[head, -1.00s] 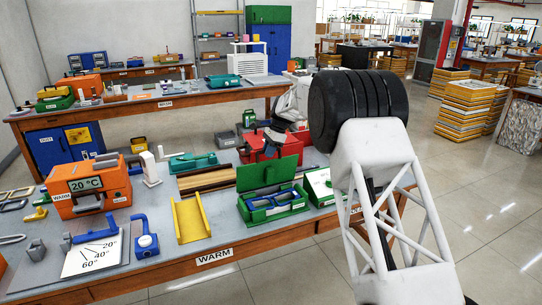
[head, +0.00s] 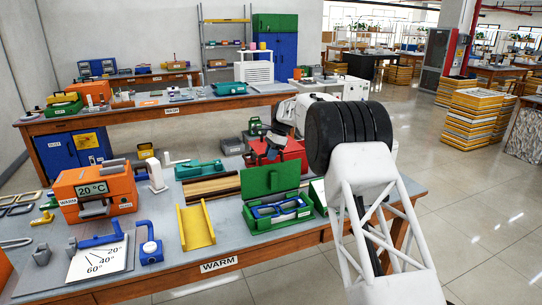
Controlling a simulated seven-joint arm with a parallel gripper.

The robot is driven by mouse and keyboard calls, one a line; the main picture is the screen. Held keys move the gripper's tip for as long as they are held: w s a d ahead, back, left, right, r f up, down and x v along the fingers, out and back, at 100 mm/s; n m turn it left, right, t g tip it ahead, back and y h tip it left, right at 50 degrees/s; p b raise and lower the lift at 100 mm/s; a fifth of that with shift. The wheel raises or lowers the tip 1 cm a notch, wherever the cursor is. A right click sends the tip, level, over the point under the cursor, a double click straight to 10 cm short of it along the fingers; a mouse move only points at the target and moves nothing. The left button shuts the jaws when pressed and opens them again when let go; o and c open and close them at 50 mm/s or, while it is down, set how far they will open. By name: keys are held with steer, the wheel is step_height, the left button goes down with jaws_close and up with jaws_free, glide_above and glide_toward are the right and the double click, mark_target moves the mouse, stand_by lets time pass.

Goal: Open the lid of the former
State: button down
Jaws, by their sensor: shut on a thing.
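A red boxy machine (head: 292,151), which looks like the former, stands at the back right of the near bench, partly hidden by my arm. My gripper (head: 275,143) is at its top, small and dark below my white wrist. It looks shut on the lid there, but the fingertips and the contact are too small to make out. How far the lid is raised cannot be told.
A green case (head: 273,213) with its lid up holds blue frames in front of the red machine. A yellow channel (head: 196,228), wooden strips (head: 211,187) and an orange 20 °C heater (head: 95,193) lie to the left. My elbow blocks the right side.

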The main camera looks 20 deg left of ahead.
steer(key=c, duration=1.1)
jaws_free()
steer(key=shift+v, duration=3.85)
